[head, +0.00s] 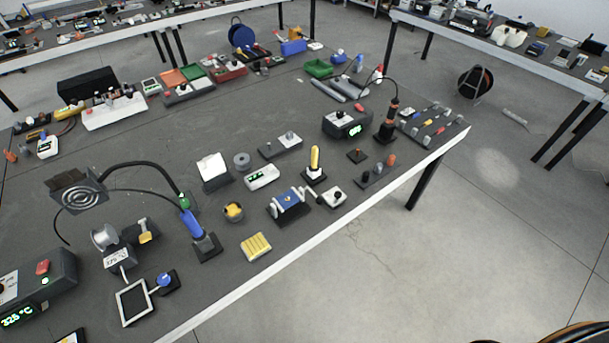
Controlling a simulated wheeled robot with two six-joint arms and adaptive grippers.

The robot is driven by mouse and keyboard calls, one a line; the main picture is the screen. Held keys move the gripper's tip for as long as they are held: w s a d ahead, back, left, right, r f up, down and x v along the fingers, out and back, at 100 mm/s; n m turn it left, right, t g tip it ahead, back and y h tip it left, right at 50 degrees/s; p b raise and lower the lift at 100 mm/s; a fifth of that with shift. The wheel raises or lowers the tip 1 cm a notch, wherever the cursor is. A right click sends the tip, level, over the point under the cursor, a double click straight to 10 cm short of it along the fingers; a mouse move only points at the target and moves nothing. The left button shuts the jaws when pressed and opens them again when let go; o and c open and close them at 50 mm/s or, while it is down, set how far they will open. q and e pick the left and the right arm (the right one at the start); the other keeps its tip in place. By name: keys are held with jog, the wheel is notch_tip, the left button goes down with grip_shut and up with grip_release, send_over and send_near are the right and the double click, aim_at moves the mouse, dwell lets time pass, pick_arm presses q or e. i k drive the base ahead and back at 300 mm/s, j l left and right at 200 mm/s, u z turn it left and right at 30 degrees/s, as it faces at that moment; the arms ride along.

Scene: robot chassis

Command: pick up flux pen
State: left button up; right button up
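A yellow pen-shaped thing (315,158) stands upright in a small black stand near the front edge of the table, just behind a blue-topped clamp fixture. It looks like the flux pen, but no label on it can be read. Its lower end is hidden in the stand. Neither of my grippers is in view, and nothing touches the pen.
The dark workbench (335,215) has a pale front edge. A blue-handled iron (190,222) stands to the left and a black controller (346,122) to the right. A yellow block (256,247) lies near the edge. Open floor (450,250) lies in front.

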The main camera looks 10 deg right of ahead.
aim_at(313, 166)
jog(key=k+j+u, duration=0.1)
jog(key=j, duration=0.3)
jog(key=k+j, duration=0.1)
jog(key=j, duration=0.35)
jog(key=k+j+u, duration=0.15)
jog(key=j, duration=0.3)
